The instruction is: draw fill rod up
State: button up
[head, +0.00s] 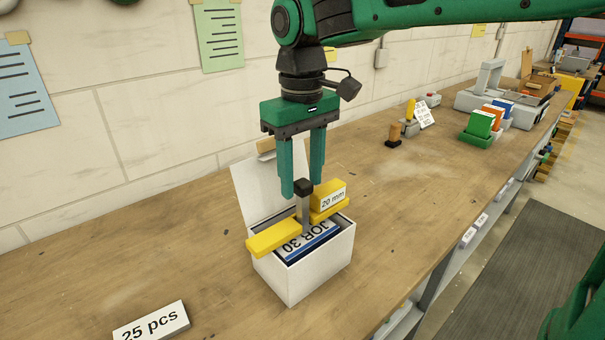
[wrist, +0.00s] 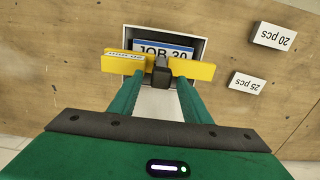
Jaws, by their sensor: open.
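The fill rod is a grey upright rod (head: 302,210) with a black knob (head: 303,187) on top. It stands at the middle of a yellow bar (head: 273,239) lying across an open white box (head: 320,270). A yellow block labelled "20 mm" (head: 328,195) sits on the bar's right part. A blue and white "JOB 30" piece (head: 312,241) lies inside the box; it also shows in the wrist view (wrist: 163,49). My gripper (head: 302,189) is open and points down, with its fingertips on either side of the knob (wrist: 161,75). I cannot tell whether they touch it.
The box's lid stands raised behind it, near the wall. A "25 pcs" sign (head: 152,323) lies at the front left, and a "20 pcs" sign (wrist: 273,36) shows in the wrist view. Coloured holders (head: 480,124) and grey equipment stand farther along the bench.

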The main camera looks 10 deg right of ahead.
jog(key=shift+c, duration=0.4)
grip_shut()
notch_tip(320, 180, up, 2)
jog(key=shift+r, duration=0.25)
jog(key=shift+o, duration=0.4)
grip_release()
notch_tip(320, 180, up, 11)
jog(key=shift+f, duration=0.2)
